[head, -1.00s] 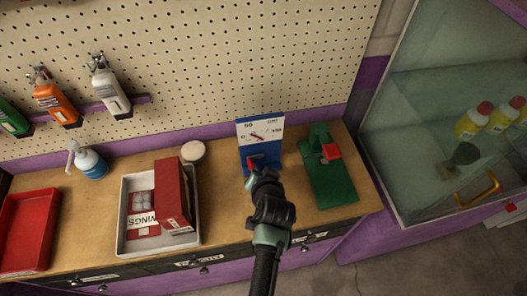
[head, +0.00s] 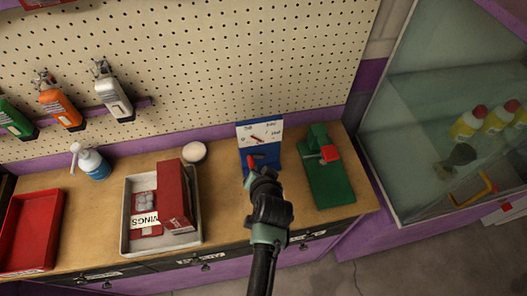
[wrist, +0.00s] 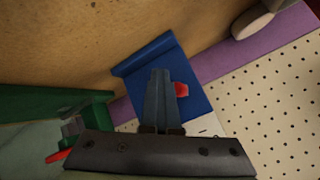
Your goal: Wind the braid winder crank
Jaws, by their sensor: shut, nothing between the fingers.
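A blue stand (head: 245,158) with a white dial panel (head: 262,132) and a red pointer stands at the back of the bench. A small red knob or handle (head: 253,160) sticks out low on its front; I take this as the crank, but its arm is hidden. My gripper (head: 252,181) is just in front of the stand. In the wrist view my gripper (wrist: 160,74) is shut with nothing between its fingers, over the blue stand (wrist: 150,58). The red knob (wrist: 181,90) shows just right of the fingers; I cannot tell if they touch.
A green device (head: 322,180) with a red block stands close to the right. To the left are a white tray (head: 126,225) with a red box, a blue spray bottle (head: 92,163) and a red tray (head: 35,215). A pegboard (head: 215,60) rises behind.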

